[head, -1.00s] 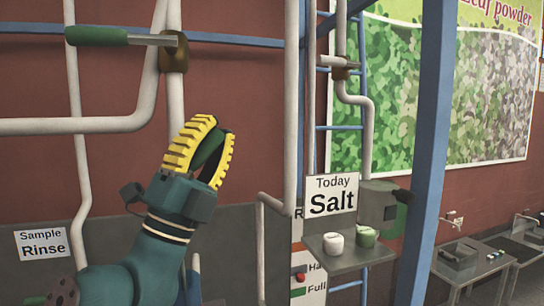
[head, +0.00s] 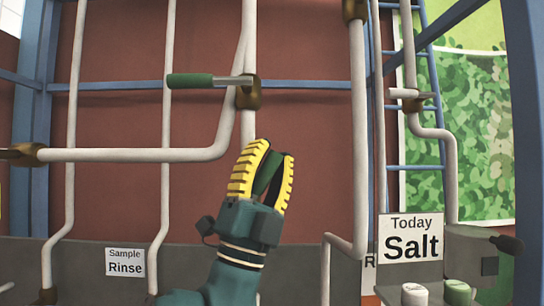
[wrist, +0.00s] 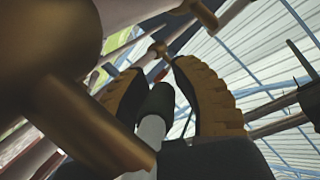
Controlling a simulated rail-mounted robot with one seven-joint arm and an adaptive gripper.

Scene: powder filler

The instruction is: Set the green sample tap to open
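My gripper (head: 266,178) has yellow ribbed fingers pointing up, in front of the wall pipes. A green handle (head: 267,172) sits between the fingers, which are drawn close to both sides of it. In the wrist view the same handle looks like a dark grip (wrist: 157,101) on a pale rod, between the fingers. A large brown valve body (wrist: 85,110) is close by at left there. Above my gripper, a tap with a green lever (head: 190,80) lies horizontal, pointing left from a brass body (head: 248,93) on a vertical pipe. I cannot tell which green handle is the sample tap.
A "Sample Rinse" sign (head: 125,263) is low at left. A "Today Salt" sign (head: 411,238) stands at right, with a white pot (head: 414,295) and a green pot (head: 458,292) below. Pale pipes (head: 130,155) and blue beams surround my arm.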

